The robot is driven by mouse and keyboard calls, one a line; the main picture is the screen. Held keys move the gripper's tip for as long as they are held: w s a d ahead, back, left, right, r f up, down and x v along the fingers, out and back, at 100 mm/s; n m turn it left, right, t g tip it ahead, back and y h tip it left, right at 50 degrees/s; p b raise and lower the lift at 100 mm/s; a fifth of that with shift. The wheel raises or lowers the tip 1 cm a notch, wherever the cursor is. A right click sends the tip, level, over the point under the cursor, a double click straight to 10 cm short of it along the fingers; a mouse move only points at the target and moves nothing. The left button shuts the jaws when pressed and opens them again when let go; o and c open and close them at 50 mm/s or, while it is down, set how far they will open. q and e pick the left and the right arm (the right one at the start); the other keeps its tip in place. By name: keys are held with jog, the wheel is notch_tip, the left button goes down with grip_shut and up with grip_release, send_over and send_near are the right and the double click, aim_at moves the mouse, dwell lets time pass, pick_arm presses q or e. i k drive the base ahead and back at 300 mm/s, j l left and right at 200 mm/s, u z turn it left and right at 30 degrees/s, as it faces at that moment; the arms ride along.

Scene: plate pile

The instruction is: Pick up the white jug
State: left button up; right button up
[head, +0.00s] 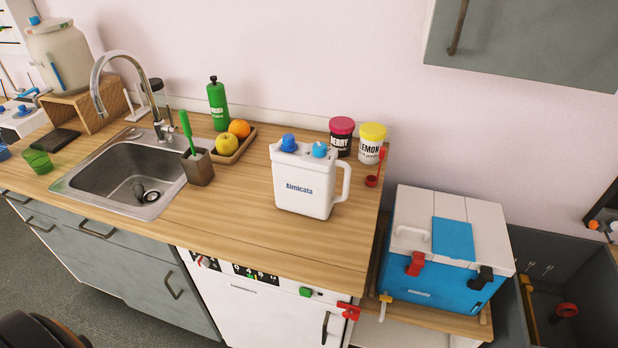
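The white jug (303,190) stands upright on the wooden counter, right of the sink and near the counter's right end. It has blue caps on top, dark lettering on its front and a handle on its right side. Nothing is in front of it. Neither my left nor my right gripper can be made out in the head view. A dark rounded shape shows at the bottom left edge, too cut off to identify.
Behind the jug stand a pink-lidded jar (341,137) and a yellow-lidded jar (371,143). Left are a fruit tray (246,147), a green bottle (217,104), a brush holder (198,168) and the sink (95,180). A blue-white cooler (440,280) stands lower right. Counter before the jug is clear.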

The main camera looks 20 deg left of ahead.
aim_at(304, 183)
jog(key=i+j+u, duration=0.1)
jog(key=j, duration=0.25)
jog(key=i+j, duration=0.25)
jog(key=i+j+u, duration=0.15)
jog(key=j, duration=0.25)
jog(key=k, duration=0.45)
